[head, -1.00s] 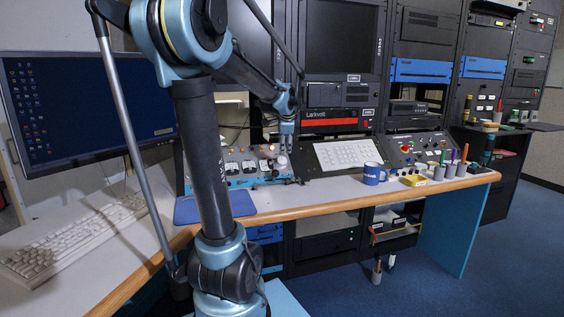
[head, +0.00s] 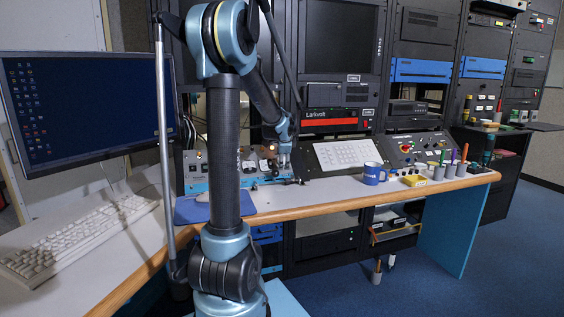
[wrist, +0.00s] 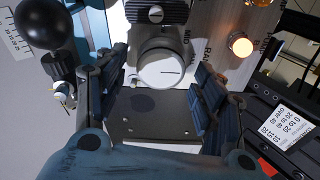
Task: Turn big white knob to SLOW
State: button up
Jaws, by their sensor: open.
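The big white knob (wrist: 160,68) shows in the wrist view as a round white cap with a short dark line on its face, on a grey base. Lettering beside it seems to include MID; the SLOW mark cannot be made out. My gripper (wrist: 161,82) is open, with one dark finger on each side of the knob. A gap shows on both sides, so the fingers do not grip it. In the head view my gripper (head: 284,158) is low at the console panel (head: 222,178), and the knob cannot be told apart there.
In the wrist view, a black ball-topped lever (wrist: 42,24) stands left of my gripper and a lit orange lamp (wrist: 240,45) is at upper right. In the head view, a keypad panel (head: 347,154) and blue mug (head: 372,175) stand to the right.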

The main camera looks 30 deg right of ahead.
jog(key=shift+w+d+f, duration=0.1)
jog(key=shift+w+f, duration=0.1)
jog(key=shift+f, duration=0.05)
jog(key=c, duration=1.1)
jog(key=shift+o, duration=0.2)
jog(key=shift+n, duration=0.4)
jog(key=n, duration=0.2)
jog(key=shift+n+t, duration=0.3)
jog(key=shift+n, duration=0.1)
jog(key=n, duration=0.3)
jog(key=shift+n, duration=0.4)
jog(key=n+t, duration=0.1)
jog(key=n, duration=0.5)
jog(key=shift+w+n, duration=0.1)
jog(key=shift+n, duration=0.2)
